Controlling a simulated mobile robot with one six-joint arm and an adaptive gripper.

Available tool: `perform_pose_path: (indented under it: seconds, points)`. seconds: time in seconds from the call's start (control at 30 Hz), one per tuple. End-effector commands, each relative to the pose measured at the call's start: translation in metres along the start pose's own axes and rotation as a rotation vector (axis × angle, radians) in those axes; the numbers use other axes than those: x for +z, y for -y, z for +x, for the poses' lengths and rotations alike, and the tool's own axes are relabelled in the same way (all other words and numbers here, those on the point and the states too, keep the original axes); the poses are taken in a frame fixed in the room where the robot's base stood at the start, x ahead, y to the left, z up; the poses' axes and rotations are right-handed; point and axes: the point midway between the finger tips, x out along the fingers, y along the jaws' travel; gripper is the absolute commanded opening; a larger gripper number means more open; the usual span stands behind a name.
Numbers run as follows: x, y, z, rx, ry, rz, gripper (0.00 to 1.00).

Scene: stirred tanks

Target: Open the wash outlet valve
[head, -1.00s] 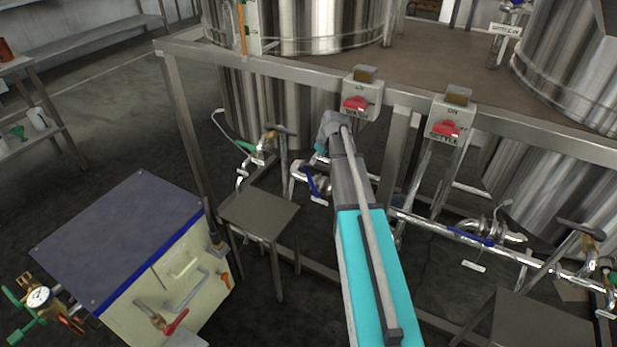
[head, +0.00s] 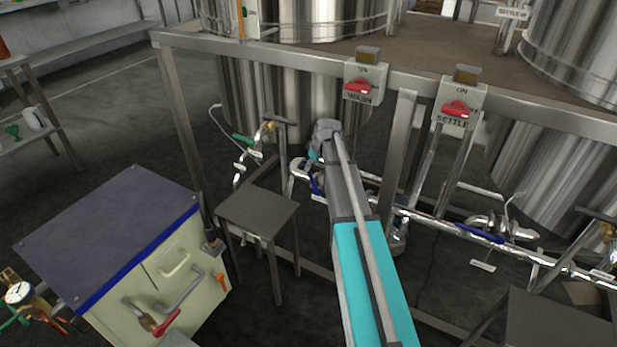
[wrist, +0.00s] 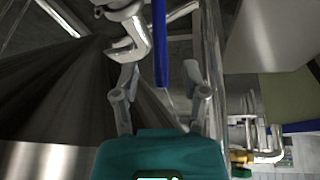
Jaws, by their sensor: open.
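The wash outlet valve (head: 299,170) is a steel valve with a blue lever on the pipe below the left tank. Part of it is hidden behind my arm in the head view. In the wrist view its blue lever (wrist: 159,45) runs upward from between the fingertips, and steel pipework lies just left of it. My gripper (wrist: 162,72) is open, one finger on each side of the lever's lower end. I cannot tell whether a finger touches it. In the head view my gripper (head: 318,150) is mostly hidden by the arm's end.
A small grey stand (head: 257,212) stands left of my arm, near a green-handled tap (head: 243,139). A frame rail (head: 420,82) with a left switch box (head: 365,76) and a right one (head: 457,118) crosses above. A cream cabinet (head: 150,275) is at lower left.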

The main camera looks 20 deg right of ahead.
Motion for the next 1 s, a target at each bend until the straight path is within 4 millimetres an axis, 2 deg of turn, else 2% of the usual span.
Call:
perform_pose_path:
  seconds: [0.03,0.5,1.0]
  points:
    - [0.001,0.000,0.009,0.000,0.000,0.000,0.57]
    - [0.001,0.000,0.045,0.000,0.000,0.000,0.57]
    - [0.000,0.000,0.054,0.000,0.000,0.000,0.57]
